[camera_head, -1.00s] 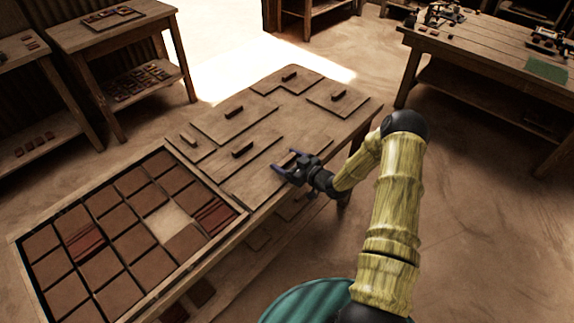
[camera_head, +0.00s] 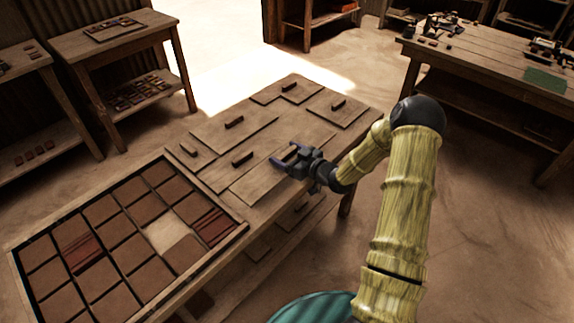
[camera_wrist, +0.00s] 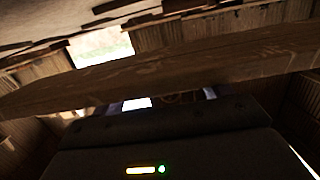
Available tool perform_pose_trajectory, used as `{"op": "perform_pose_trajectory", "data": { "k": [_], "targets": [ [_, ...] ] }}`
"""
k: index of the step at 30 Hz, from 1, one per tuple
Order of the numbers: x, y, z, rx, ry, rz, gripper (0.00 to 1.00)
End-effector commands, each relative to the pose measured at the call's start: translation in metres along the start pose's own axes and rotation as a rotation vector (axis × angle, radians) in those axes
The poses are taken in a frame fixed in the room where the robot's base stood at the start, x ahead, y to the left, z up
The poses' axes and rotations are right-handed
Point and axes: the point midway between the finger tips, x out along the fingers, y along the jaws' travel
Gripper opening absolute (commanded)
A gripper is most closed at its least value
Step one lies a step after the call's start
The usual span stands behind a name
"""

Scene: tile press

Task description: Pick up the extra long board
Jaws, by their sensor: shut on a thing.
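A long flat wooden board (camera_head: 258,183) lies at the table's front edge in the head view, probably the extra long board. My gripper (camera_head: 287,160) is over its right part, shut on its small raised wooden handle (camera_head: 291,152); the fingers partly hide the handle. I cannot tell whether the board is clear of the tabletop. In the wrist view, a long wooden plank (camera_wrist: 160,78) spans the picture edge-on, just beyond my gripper (camera_wrist: 172,98).
Other handled boards lie close by on the table: one behind (camera_head: 238,128), one at the back (camera_head: 288,90), one at the right (camera_head: 340,112). A tray of brown tiles (camera_head: 243,228) fills the left end. Another workbench (camera_head: 490,62) stands at the right.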

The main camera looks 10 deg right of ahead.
Motion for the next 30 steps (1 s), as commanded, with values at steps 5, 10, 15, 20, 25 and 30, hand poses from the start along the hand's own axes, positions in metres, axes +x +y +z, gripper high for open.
{"op": "perform_pose_trajectory", "data": {
  "k": [5, 10, 15, 20, 25, 30],
  "targets": [
    [-0.003, 0.0, -0.02, -0.001, 0.001, 0.0, 0.39],
    [-0.004, 0.0, -0.023, 0.002, 0.001, 0.0, 0.39],
    [-0.003, 0.0, -0.023, 0.001, 0.001, 0.0, 0.39],
    [-0.003, 0.0, -0.023, 0.001, 0.001, 0.0, 0.39],
    [-0.003, 0.0, -0.023, 0.001, 0.001, 0.0, 0.39],
    [-0.004, 0.001, -0.023, 0.001, 0.001, 0.001, 0.39]
  ]
}}
